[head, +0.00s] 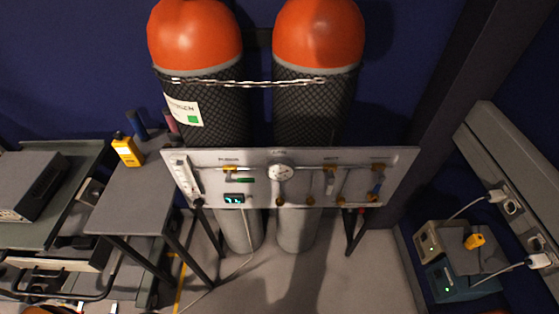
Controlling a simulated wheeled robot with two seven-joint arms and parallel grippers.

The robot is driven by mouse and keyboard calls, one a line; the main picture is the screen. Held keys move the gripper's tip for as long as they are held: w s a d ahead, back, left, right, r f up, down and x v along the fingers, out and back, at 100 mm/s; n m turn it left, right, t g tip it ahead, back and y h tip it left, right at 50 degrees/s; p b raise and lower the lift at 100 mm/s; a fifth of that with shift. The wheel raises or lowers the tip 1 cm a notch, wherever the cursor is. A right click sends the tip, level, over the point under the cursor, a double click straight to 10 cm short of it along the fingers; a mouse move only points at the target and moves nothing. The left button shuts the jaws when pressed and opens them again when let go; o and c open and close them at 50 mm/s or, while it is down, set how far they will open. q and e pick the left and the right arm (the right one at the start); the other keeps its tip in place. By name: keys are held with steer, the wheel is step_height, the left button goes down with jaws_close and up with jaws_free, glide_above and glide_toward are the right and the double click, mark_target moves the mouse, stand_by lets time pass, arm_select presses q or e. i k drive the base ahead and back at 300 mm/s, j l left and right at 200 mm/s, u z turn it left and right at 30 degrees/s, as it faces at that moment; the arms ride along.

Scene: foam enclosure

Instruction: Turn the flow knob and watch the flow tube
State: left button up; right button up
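A grey gas panel (300,158) stands in front of two gas cylinders in the head view. The flow tube (182,170) is a pale upright strip at the panel's left end; its float and scale are too small to read. A small dark knob (199,202) sits just below the tube, at the panel's lower left corner, and looks like the flow knob. Its turned position cannot be made out. A round gauge (281,172) and a small lit display (234,199) are further right on the panel. Neither of my grippers is in view.
Two orange-topped cylinders (195,40) (318,35) are chained behind the panel. A grey side table (135,195) with a yellow handheld meter (127,150) stands left of it. Boxed instruments (460,250) sit at right. The floor (340,285) in front of the panel is mostly clear.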

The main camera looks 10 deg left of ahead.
mark_target(198, 204)
steer(key=u, duration=1.35)
